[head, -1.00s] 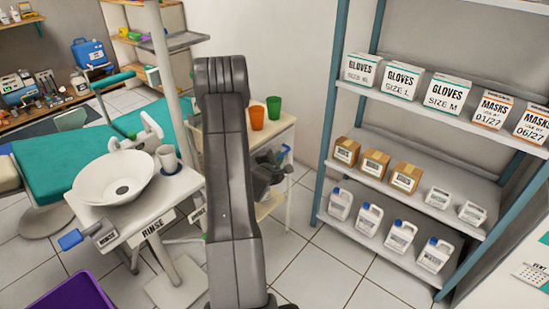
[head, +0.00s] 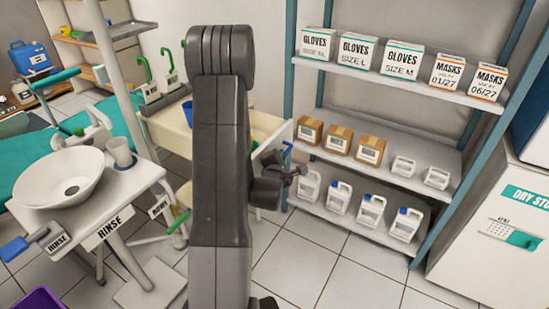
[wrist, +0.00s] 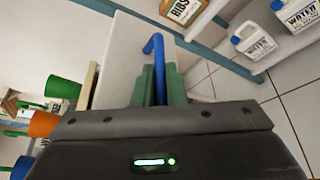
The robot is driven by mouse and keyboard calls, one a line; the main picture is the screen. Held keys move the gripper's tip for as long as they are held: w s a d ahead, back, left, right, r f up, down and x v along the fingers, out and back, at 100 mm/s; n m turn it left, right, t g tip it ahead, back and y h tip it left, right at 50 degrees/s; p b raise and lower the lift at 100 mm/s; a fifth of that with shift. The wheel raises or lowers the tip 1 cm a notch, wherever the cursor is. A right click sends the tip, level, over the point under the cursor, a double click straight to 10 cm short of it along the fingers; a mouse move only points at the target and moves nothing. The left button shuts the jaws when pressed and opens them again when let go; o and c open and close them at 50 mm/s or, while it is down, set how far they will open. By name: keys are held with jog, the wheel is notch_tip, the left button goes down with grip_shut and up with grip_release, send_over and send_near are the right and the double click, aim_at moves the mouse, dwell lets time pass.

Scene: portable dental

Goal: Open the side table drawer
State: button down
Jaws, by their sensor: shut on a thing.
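The side table (head: 168,128) is cream-coloured and stands behind my arm in the head view. The drawer's white front (wrist: 118,62) fills the upper left of the wrist view. A blue handle (wrist: 158,62) is on this front and also shows in the head view (head: 287,150). My gripper (wrist: 160,84) is shut on the handle, with a green pad on each side of it. My arm hides the middle of the table.
A shelf rack (head: 385,172) with boxes and bottles stands close to the right of the drawer. A rinse stand with a white basin (head: 58,180) is at left. Green, orange (wrist: 43,124) and blue cups show in the wrist view. Tiled floor is clear in front.

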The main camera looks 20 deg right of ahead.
dwell(0.3)
jog(key=c, duration=1.5)
grip_release()
jog(key=shift+s, duration=0.1)
jog(key=v, duration=1.3)
jog(key=shift+s+a+r, duration=0.1)
jog(key=shift+s+a, duration=0.15)
jog(key=x, duration=1.4)
jog(key=shift+s+d, duration=0.1)
jog(key=shift+a+r, duration=0.1)
jog(key=shift+a, duration=0.1)
